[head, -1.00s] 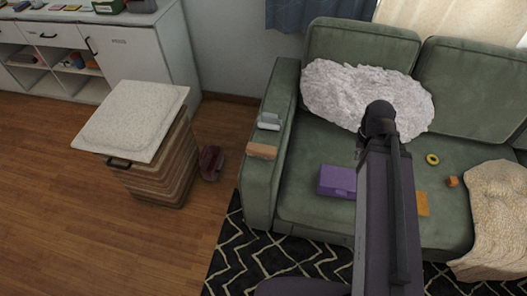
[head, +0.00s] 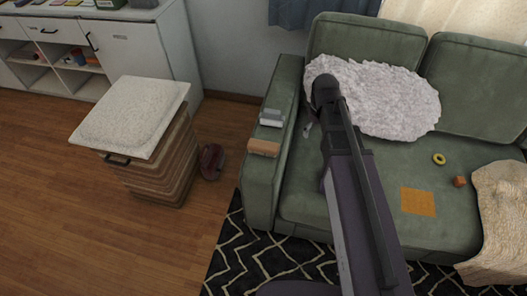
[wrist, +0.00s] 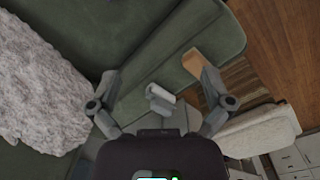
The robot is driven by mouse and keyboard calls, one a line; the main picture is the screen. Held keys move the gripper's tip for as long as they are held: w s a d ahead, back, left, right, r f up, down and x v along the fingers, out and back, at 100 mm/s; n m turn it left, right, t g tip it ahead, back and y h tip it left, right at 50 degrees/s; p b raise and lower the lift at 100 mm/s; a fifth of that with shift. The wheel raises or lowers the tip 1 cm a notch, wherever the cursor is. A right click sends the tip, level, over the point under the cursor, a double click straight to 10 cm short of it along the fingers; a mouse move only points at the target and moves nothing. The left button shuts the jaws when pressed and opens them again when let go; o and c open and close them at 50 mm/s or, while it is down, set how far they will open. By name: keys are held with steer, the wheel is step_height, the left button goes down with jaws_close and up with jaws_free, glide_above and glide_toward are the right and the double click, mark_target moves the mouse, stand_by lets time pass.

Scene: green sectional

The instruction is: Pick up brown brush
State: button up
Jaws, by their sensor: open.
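The brown brush (head: 263,147) lies on the green sofa's left armrest, at its front end; it looks like a small orange-brown block. In the wrist view the brush (wrist: 192,63) is at the upper right, partly behind my right finger. My gripper (wrist: 160,78) is open and empty, its fingers spread wide. In the head view my gripper (head: 309,129) shows only in part, to the right of the armrest and apart from the brush.
A grey-white object (head: 271,118) lies just behind the brush; it also shows between my fingers in the wrist view (wrist: 160,98). A white fluffy cushion (head: 395,97) is on the sofa. An orange square (head: 418,202), yellow ring (head: 439,159) and small orange block (head: 460,181) lie on the seat.

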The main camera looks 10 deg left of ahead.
mark_target(264, 144)
steer(key=w+a+f+n+b, duration=0.1)
steer(key=a+n, duration=0.3)
steer(key=a, duration=0.5)
steer(key=w+a+f+n+b, duration=0.2)
steer(key=a+n, duration=0.3)
steer(key=a, duration=0.4)
steer(key=shift+a+f, duration=0.35)
steer(key=shift+f, duration=0.15)
steer(key=shift+f+b, duration=0.2)
steer(key=shift+b, duration=0.2)
step_height(264, 144, down, 8)
steer(key=b, duration=0.8)
steer(key=shift+f, duration=0.15)
steer(key=shift+f, duration=0.1)
steer(key=shift+w+f+b, duration=0.15)
steer(key=shift+f+b, duration=2.35)
steer(key=shift+b, duration=0.25)
steer(key=c, duration=1.2)
